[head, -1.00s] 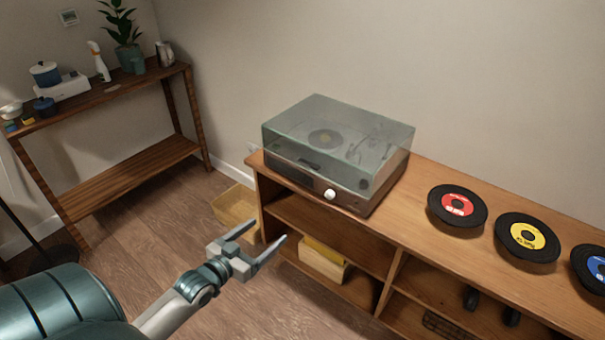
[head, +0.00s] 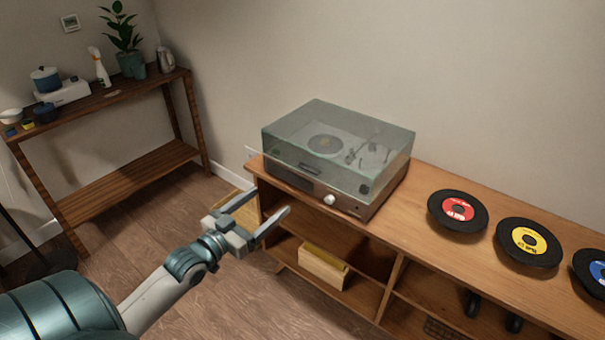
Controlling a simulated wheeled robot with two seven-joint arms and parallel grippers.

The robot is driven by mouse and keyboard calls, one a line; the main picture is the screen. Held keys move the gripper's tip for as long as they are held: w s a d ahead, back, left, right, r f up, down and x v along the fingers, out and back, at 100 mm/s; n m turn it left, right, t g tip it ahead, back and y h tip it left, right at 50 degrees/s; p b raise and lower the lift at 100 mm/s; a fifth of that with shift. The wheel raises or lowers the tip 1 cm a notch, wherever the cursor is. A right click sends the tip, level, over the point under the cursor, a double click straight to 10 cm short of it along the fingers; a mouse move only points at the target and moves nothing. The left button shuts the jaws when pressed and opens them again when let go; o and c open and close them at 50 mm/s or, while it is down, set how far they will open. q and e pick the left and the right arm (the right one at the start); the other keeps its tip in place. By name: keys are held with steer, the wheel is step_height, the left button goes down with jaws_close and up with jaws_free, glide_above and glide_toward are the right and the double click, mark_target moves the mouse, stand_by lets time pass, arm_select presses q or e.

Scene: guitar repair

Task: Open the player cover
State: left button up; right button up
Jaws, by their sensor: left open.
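The record player (head: 318,196) stands on the left end of the wooden cabinet. My left gripper (head: 271,205) is open and empty, in front of the cabinet's left end, lower left of the player and apart from the cover. My right gripper is not in the picture.
Red-label (head: 457,209), yellow-label (head: 529,241) and blue-label (head: 597,267) records lie on the cabinet top (head: 410,205). A wooden box (head: 322,268) sits on a lower shelf. A side table (head: 130,92) with a plant (head: 124,40) stands at the left.

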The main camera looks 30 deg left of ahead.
mark_target(307, 170)
arm_select(q)
steer(key=w, duration=0.9)
steer(key=w+d+p, duration=0.1)
steer(key=w, duration=0.4)
steer(key=shift+w, duration=0.15)
steer(key=shift+w+d, duration=0.1)
steer(key=shift+w, duration=0.75)
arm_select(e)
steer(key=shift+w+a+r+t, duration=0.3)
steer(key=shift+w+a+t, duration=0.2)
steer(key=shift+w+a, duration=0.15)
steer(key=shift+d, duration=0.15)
arm_select(q)
steer(key=shift+c, duration=0.3)
